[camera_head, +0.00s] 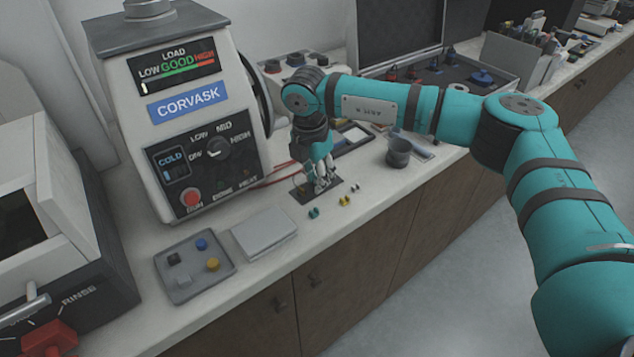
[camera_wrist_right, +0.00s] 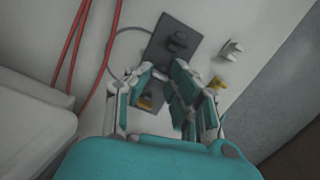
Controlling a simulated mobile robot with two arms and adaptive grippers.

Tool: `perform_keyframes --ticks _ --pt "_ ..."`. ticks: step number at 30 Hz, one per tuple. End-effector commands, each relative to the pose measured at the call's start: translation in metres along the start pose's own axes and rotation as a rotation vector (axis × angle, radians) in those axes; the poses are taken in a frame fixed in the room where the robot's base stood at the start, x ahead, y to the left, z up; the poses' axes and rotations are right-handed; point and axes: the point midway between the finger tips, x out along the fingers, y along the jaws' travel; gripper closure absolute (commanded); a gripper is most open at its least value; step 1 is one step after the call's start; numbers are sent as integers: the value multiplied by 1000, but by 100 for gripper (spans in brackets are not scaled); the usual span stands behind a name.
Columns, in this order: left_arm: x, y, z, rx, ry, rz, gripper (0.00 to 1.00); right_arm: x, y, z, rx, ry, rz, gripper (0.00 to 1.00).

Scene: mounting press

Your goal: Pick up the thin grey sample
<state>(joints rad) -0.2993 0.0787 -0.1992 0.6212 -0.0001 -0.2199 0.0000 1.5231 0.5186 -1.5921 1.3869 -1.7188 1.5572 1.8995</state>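My right gripper (camera_head: 322,184) points down over a small dark mat (camera_head: 303,196) on the counter, in front of the white press. In the right wrist view the gripper (camera_wrist_right: 162,70) has its fingers apart, with the mat (camera_wrist_right: 160,53) beneath and beyond them. A dark grey piece (camera_wrist_right: 177,41) lies on the mat just past the fingertips. A light grey piece (camera_wrist_right: 231,49) lies off the mat to the right. I cannot tell which grey piece is the thin sample. My left gripper is not in view.
A dark cup (camera_head: 398,153) stands right. Red cables (camera_wrist_right: 78,45) run near the gripper.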

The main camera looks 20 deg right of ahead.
Motion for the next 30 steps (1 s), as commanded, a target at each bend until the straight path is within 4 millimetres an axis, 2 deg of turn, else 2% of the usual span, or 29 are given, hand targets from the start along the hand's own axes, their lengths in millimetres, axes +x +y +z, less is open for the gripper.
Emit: perform_keyframes --ticks 14,19,24,30 --pt "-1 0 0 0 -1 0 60 -2 0 0 0 0 1 95" --pt "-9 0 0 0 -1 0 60 -16 0 2 0 1 2 95" --pt "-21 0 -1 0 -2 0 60 -40 0 5 0 1 1 95" --pt "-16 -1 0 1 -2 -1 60 -36 -42 20 3 1 -2 95"
